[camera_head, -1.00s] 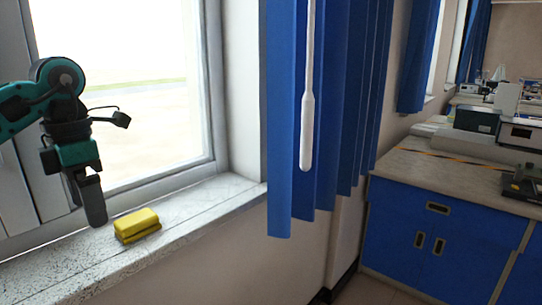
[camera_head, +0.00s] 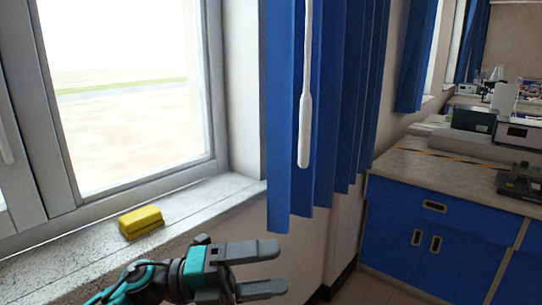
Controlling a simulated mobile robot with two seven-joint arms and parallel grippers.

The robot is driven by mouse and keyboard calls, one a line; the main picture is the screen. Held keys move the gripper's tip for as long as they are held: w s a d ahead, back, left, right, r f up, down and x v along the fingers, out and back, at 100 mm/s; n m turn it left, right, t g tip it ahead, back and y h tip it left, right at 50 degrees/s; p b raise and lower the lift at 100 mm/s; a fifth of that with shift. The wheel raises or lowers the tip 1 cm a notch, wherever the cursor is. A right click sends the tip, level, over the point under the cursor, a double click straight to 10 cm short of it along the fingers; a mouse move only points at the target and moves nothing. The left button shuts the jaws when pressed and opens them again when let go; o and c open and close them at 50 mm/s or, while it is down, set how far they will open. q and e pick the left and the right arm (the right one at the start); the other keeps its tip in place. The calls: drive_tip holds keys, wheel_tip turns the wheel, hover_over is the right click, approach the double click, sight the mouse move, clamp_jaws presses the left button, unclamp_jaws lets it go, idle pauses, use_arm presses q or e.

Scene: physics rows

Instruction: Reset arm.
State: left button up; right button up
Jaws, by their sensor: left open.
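My left gripper (camera_head: 268,269) is in the lower middle of the head view, in front of the wall below the sill. Its two dark fingers point right and are apart, with nothing between them. The teal and black wrist comes in from the bottom left. My right gripper is not in view. A yellow block (camera_head: 141,221) lies on the window sill, up and to the left of the left gripper and apart from it.
The speckled window sill (camera_head: 60,265) runs along the left under the window. A blue curtain (camera_head: 335,120) with a white rod (camera_head: 305,130) hangs just above the gripper. Blue cabinets (camera_head: 420,235) with a counter and instruments stand at right.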

use_arm(q)
drive_tip(key=w+a+f+n+t+y, duration=0.1)
drive_tip(key=a+f+n+t+y, duration=0.4)
drive_tip(key=n+t, duration=0.5)
drive_tip(key=w+a+f+n+t+y, duration=0.1)
drive_tip(key=a+f+n+t+y, duration=0.45)
drive_tip(key=n, duration=0.95)
drive_tip(key=s+a+f+n+g+y, duration=0.2)
drive_tip(key=s+f+n, duration=0.3)
drive_tip(key=f, duration=0.5)
drive_tip(key=s+a+f+n+g+y, duration=0.3)
drive_tip(key=s+a+f+n+y, duration=0.1)
drive_tip(key=s+f, duration=0.5)
drive_tip(key=shift+f+n+y, duration=0.55)
drive_tip(key=shift+f+n, duration=0.1)
drive_tip(key=shift+n, duration=0.05)
drive_tip(key=shift+a, duration=0.1)
